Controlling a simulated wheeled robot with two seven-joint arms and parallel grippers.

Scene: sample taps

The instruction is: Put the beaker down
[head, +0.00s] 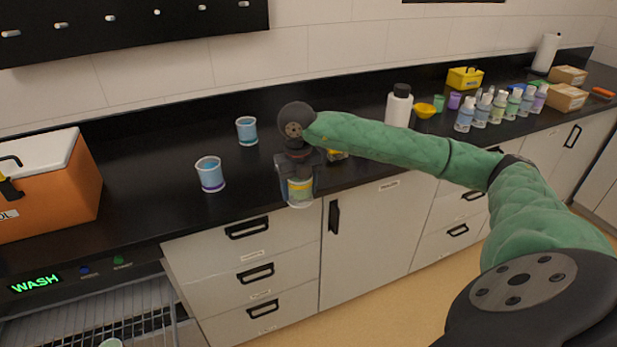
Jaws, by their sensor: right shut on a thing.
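My right gripper (298,168) points down at the front edge of the black counter (140,193). It is shut on a clear beaker (300,190) with a yellow band. The beaker looks upright, and its lower part shows in front of the drawer fronts; I cannot tell whether it touches the counter. The gripper hides the beaker's upper part. Two more beakers with blue contents stand on the counter to the left: one with a purple base (210,174) and one farther back (247,130). My left gripper is not in view.
An orange cooler (55,190) stands at the left, above an open washer rack (110,320). A white bottle (399,107), a yellow bowl (425,110) and several small bottles (481,110) stand at the right. A yellow item is partly hidden behind my arm. The counter between the cooler and the beakers is clear.

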